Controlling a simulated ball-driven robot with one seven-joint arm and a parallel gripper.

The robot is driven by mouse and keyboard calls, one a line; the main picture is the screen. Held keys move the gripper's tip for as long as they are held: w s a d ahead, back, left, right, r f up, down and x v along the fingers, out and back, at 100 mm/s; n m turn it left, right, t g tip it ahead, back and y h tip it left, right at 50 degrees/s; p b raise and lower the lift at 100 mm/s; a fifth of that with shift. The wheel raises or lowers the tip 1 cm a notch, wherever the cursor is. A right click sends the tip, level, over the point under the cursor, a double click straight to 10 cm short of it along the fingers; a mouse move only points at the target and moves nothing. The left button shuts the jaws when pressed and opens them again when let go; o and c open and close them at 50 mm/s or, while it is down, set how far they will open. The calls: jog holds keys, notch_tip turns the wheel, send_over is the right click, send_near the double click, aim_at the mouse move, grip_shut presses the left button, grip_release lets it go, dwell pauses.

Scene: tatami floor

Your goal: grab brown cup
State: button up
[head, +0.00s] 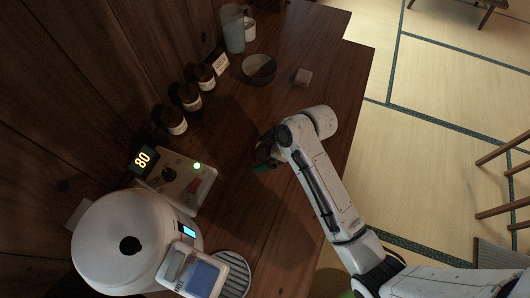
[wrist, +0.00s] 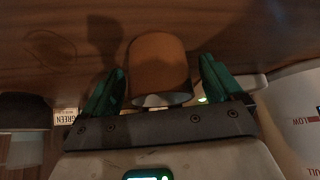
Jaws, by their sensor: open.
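The brown cup (wrist: 158,62) shows in the wrist view, at the upper middle, with its pale rim toward the bottom of the picture. My gripper (wrist: 161,72) is open, with one green finger on each side of the cup. A gap shows between the cup and each finger, so I see no grip on it. In the head view my gripper (head: 265,160) is low over the wooden counter (head: 285,215), left of my forearm. I cannot make out the cup there; the gripper and arm seem to hide it.
A control box (head: 180,183) with an "80" display and a round white appliance (head: 120,225) stand at lower left. Dark jars (head: 186,97) line the wall. A bowl (head: 258,70), small block (head: 302,77), pitcher (head: 232,32) and white mug (head: 249,29) are farther back.

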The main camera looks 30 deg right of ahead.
jog(key=shift+x, duration=0.8)
jog(key=c, duration=1.2)
